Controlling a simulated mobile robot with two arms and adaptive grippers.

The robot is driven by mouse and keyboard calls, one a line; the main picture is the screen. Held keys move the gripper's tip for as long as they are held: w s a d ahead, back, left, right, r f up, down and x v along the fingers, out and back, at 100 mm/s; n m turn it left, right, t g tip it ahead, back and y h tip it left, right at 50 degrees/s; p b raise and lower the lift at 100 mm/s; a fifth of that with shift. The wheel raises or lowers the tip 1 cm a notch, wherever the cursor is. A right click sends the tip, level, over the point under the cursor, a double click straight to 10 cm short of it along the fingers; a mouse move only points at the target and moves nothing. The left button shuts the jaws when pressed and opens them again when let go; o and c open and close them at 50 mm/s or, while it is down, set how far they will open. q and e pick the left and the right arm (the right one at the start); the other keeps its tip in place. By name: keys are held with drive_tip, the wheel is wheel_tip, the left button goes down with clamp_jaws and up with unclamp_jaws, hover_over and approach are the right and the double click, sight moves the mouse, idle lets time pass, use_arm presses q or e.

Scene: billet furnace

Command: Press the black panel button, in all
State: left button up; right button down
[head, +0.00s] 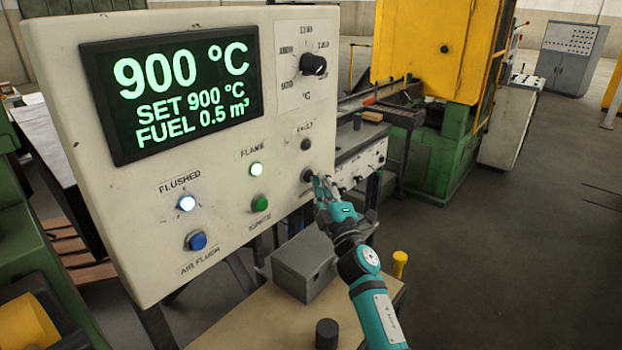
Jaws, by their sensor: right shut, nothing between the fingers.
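The black panel button (307,175) sits at the lower right of the cream control panel (215,275), below a dark lamp (305,144). My right gripper (319,183) is shut and empty. Its fingertips are right at the button's right side in the picture and partly overlap it; I cannot tell whether they touch it. The panel screen (175,92) reads 900 °C, SET 900 °C, FUEL 0.5 m³. The FLUSHED lamp (187,203) and the FLAME lamp (256,170) are lit. My left gripper is not in view.
A blue button (196,241), a green button (260,203) and a black dial (313,64) are also on the panel. Below stand a grey box (303,262), a black cylinder (327,333) and a yellow knob (399,263). A yellow-green machine (430,50) stands behind; the floor at right is clear.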

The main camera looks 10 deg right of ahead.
drive_tip(key=shift+a, duration=0.1)
drive_tip(key=shift+r, duration=0.1)
idle(0.3)
drive_tip(key=shift+s+d+p, duration=0.4)
drive_tip(key=shift+s+d, duration=0.1)
drive_tip(key=shift+s, duration=0.1)
drive_tip(key=s+d+p, duration=0.1)
drive_tip(key=s, duration=0.1)
drive_tip(key=s+d+p, duration=0.1)
drive_tip(key=s+d, duration=0.1)
idle(0.4)
idle(0.4)
